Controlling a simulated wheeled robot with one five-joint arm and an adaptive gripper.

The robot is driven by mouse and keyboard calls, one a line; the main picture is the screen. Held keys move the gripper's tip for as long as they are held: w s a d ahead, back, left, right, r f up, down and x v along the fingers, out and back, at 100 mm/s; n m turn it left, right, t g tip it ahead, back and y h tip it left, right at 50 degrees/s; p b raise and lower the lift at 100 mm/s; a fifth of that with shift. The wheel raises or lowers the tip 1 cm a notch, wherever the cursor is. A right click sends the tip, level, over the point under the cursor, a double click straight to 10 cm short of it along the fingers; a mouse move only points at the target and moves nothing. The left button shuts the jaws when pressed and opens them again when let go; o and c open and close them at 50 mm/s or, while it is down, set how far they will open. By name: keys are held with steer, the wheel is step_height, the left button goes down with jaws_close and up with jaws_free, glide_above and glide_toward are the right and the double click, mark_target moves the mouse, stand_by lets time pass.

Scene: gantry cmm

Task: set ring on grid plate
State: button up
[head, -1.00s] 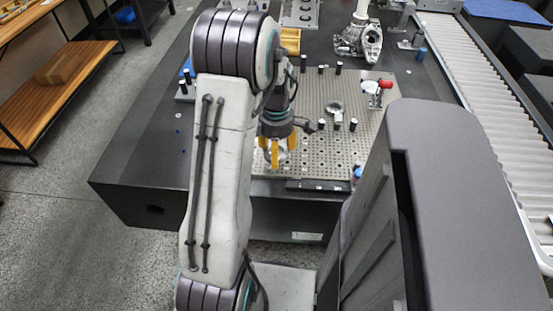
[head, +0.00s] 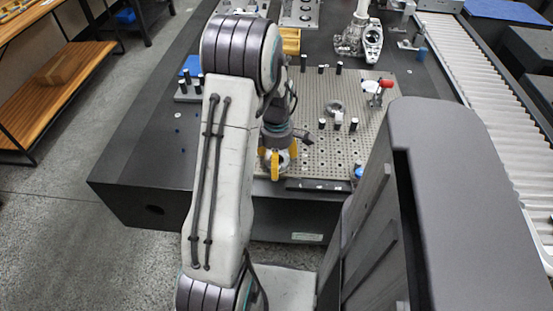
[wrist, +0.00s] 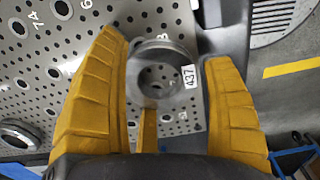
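My gripper (head: 277,166) is low over the near left part of the perforated grid plate (head: 312,118). In the wrist view its yellow fingers are spread, with gaps on both sides of a grey metal ring (wrist: 160,75) tagged 437. The ring lies between the fingers, over the plate's holes; whether it sits fully flat is hard to tell. The third finger reaches close to its near edge, and contact there is unclear. In the head view the fingers mostly hide this ring.
Another ring-shaped part (head: 335,107) is on the plate, with several black pins and a red-topped clamp (head: 386,84). A dark bar (head: 318,185) lies along the plate's front edge. A roller conveyor (head: 480,70) runs at the right.

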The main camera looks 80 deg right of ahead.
steer(key=shift+o, duration=1.1)
steer(key=shift+r, duration=0.1)
step_height(320, 180, up, 12)
steer(key=p, duration=0.2)
steer(key=shift+w+r, duration=0.1)
steer(key=shift+r, duration=0.05)
